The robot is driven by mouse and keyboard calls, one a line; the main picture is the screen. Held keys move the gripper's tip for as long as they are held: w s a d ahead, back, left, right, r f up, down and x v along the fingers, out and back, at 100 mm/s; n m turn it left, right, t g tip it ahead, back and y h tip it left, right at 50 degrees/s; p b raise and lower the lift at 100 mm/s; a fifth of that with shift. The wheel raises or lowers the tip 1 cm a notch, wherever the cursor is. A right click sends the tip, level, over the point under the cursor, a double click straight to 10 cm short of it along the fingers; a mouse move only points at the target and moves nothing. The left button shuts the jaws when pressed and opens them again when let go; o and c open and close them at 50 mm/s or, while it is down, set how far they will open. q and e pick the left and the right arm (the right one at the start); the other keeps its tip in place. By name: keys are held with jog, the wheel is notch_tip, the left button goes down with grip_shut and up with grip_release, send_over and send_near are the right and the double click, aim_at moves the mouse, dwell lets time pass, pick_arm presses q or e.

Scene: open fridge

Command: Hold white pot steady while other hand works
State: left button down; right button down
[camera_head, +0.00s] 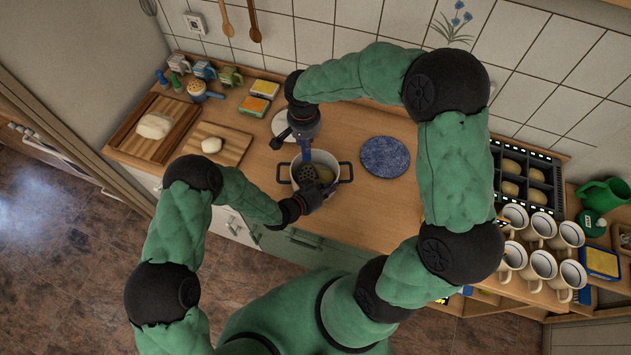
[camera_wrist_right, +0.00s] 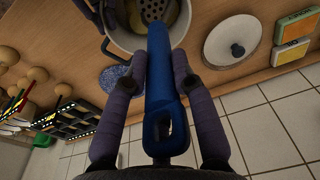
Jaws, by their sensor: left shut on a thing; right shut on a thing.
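The white pot (camera_head: 336,184) stands on the wooden counter, with a dark handle on each side. It also shows at the top of the right wrist view (camera_wrist_right: 122,38). My left gripper (camera_head: 324,190) is shut at the pot's near rim; its exact contact is hard to see. My right gripper (camera_head: 303,136) is above the pot's far side, shut on the blue handle (camera_wrist_right: 160,90) of a utensil. The utensil's perforated head (camera_wrist_right: 152,10) is down inside the pot. Something yellowish lies in the pot beside it, partly hidden.
A white lid (camera_head: 281,124) lies behind the pot to the left. A blue round mat (camera_head: 385,156) lies to the right.

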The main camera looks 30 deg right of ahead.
pick_arm(q)
jog(key=shift+r, duration=0.1)
pick_arm(e)
jog(key=shift+w+a, duration=0.1)
jog(key=shift+a, duration=0.15)
jog(key=shift+f, duration=0.15)
jog(key=shift+f, duration=1.35)
jog(key=shift+r, duration=0.15)
notch_tip(320, 180, up, 3)
jog(key=shift+f, duration=0.1)
pick_arm(q)
jog(key=shift+w, duration=0.1)
